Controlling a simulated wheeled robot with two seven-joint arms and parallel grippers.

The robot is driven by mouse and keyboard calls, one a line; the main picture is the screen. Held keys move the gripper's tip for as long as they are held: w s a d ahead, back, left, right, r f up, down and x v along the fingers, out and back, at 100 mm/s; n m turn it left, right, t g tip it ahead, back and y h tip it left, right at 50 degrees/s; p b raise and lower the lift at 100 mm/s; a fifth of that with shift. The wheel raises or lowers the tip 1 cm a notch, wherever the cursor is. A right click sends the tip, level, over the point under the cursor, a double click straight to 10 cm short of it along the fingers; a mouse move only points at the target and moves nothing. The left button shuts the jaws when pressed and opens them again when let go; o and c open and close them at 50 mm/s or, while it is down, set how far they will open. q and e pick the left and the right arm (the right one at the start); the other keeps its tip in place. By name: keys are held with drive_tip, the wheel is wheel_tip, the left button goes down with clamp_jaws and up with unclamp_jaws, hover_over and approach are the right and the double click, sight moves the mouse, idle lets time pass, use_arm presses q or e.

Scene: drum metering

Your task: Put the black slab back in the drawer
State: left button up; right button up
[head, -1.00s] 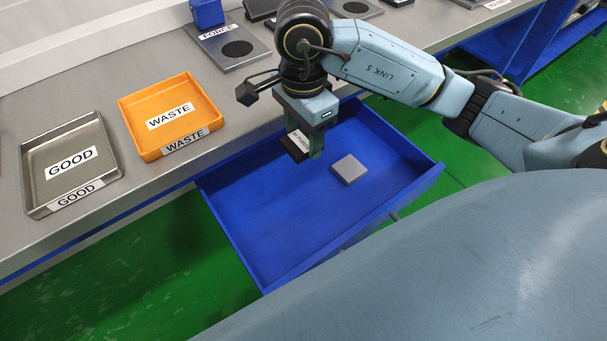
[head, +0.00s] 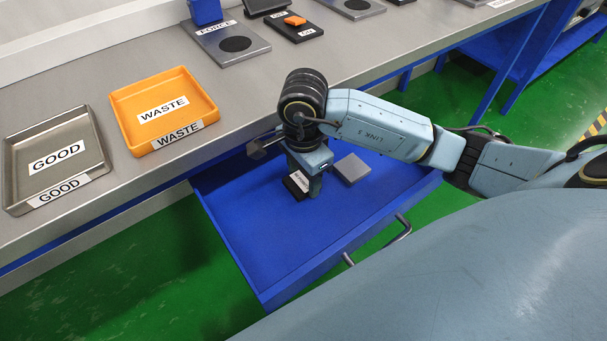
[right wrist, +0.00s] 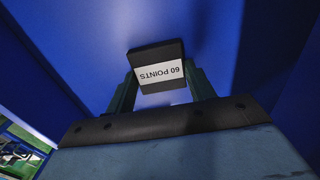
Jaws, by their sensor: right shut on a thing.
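The black slab (head: 291,187) with a white label is between the fingers of my right gripper (head: 309,186), low inside the open blue drawer (head: 262,245). In the right wrist view the slab (right wrist: 155,54) shows its label, "60 POINTS", between the two fingers (right wrist: 160,90). My right gripper is shut on it. Whether the slab touches the drawer floor I cannot tell. A grey slab (head: 351,169) lies on the drawer floor just right of the gripper. My left gripper is not in view.
An orange WASTE tray (head: 190,89) and a metal GOOD tray (head: 88,137) stand on the bench (head: 90,221) at left. A FORCE plate (head: 258,46) and a black block with an orange piece (head: 295,21) are behind. The drawer's front half is clear.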

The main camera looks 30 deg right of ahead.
sight(303, 180)
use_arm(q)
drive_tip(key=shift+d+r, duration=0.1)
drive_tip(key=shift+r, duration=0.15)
use_arm(e)
drive_tip(key=shift+f, duration=0.1)
drive_tip(key=o, duration=1.1)
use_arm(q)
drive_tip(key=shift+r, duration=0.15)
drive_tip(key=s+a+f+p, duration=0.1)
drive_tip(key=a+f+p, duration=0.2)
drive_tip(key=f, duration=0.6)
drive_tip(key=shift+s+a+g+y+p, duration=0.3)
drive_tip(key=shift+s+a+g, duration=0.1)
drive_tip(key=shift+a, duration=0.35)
use_arm(e)
drive_tip(key=shift+r, duration=6.15)
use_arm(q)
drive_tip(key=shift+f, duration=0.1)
